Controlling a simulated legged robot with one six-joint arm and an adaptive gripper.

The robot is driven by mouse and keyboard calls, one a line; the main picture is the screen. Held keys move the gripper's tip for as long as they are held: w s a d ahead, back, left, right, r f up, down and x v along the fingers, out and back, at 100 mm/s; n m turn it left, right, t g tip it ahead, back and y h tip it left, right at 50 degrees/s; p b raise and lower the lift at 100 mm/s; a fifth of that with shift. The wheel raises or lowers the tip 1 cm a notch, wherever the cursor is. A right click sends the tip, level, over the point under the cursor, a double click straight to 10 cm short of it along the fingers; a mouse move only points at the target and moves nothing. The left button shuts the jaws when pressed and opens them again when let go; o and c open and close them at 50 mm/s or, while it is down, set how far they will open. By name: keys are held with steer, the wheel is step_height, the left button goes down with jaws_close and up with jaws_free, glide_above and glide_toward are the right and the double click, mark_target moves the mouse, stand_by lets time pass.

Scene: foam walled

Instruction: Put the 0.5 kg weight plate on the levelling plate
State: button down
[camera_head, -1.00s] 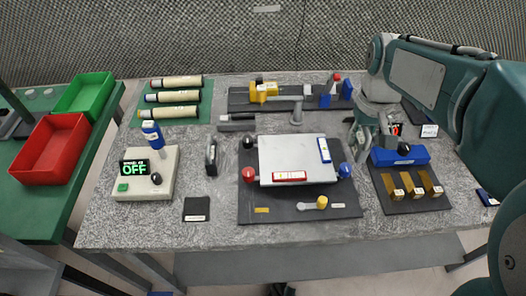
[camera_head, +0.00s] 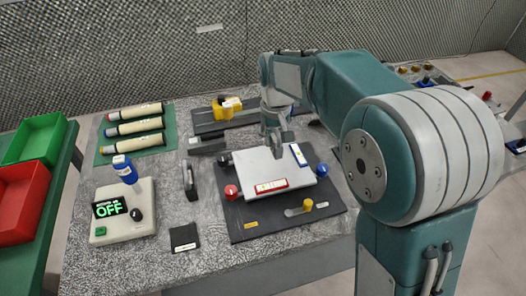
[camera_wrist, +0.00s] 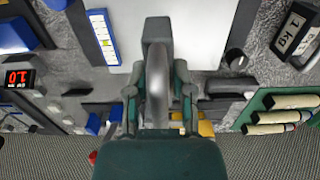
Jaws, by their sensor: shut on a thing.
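My gripper (camera_head: 276,138) hangs over the back edge of the pale levelling plate (camera_head: 262,165). It is shut on a grey, rounded thing seen edge-on between the fingers in the wrist view (camera_wrist: 158,95), apparently the 0.5 kg weight plate; its marking is hidden. The levelling plate carries a red level (camera_head: 271,187) at its front and a blue level (camera_head: 298,154) at its right. Red (camera_head: 231,192), blue (camera_head: 322,169) and black (camera_head: 225,159) knobs stand at its corners. The plate also shows in the wrist view (camera_wrist: 200,30). I cannot tell whether the held thing touches it.
A box showing OFF (camera_head: 122,210) stands further left. Rolls (camera_head: 134,129) lie behind it. The plate's middle is clear.

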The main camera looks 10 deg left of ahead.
steer(key=shift+w+a+f, duration=0.2)
steer(key=shift+a+f, duration=0.3)
steer(key=shift+f, duration=0.15)
steer(key=shift+w+a+f, duration=0.2)
steer(key=shift+a+f, duration=0.3)
steer(key=shift+f, duration=0.1)
steer(key=shift+w+d+f, duration=0.15)
steer(key=shift+d+f, duration=0.05)
steer(key=shift+f, duration=0.15)
steer(key=f, duration=0.3)
steer(key=shift+w+a+f, duration=0.1)
steer(key=shift+a, duration=0.15)
steer(key=shift+a+f, duration=0.2)
steer(key=shift+f, duration=0.1)
steer(key=shift+a, duration=0.25)
steer(key=shift+c, duration=2.4)
jaws_free()
steer(key=shift+d, duration=0.4)
